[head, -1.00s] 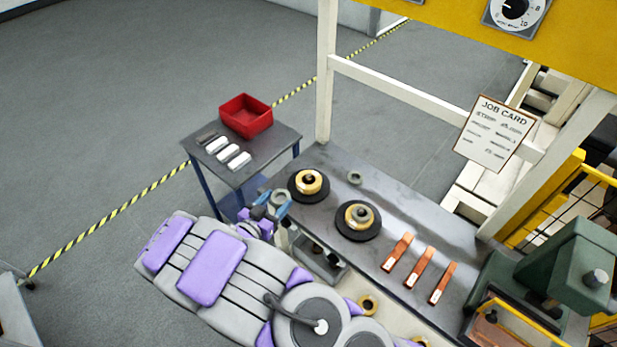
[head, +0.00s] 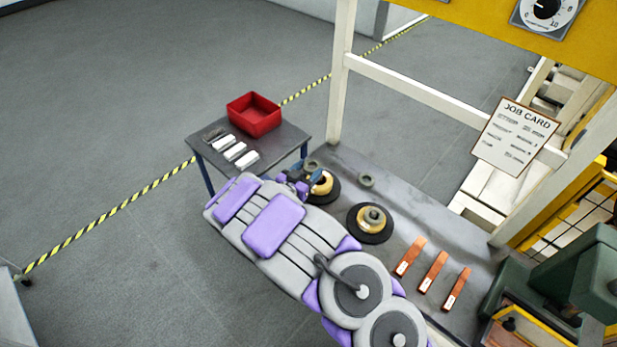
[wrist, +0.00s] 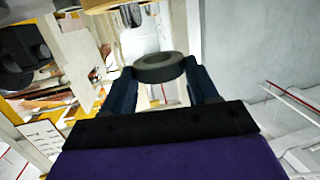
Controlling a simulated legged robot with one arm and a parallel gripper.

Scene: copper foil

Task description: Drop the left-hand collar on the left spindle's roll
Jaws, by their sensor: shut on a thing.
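My gripper (head: 314,172) is shut on a grey ring-shaped collar (head: 311,164), which also shows between the blue fingers in the wrist view (wrist: 160,66). In the head view the gripper and collar overlap the left spindle's gold roll (head: 324,187), which sits on a black disc (head: 322,200). I cannot tell the height of the collar above the roll or whether it is over the spindle; the spindle top is hidden. The right spindle's roll (head: 366,226) stands on its own black disc with a grey piece on top.
Several copper strips (head: 432,271) lie on the bench (head: 408,210) at the right. A side table at the left holds a red bin (head: 253,115) and several pale blocks. A white frame post (head: 341,75) rises behind the bench. A job card (head: 514,137) hangs at the right.

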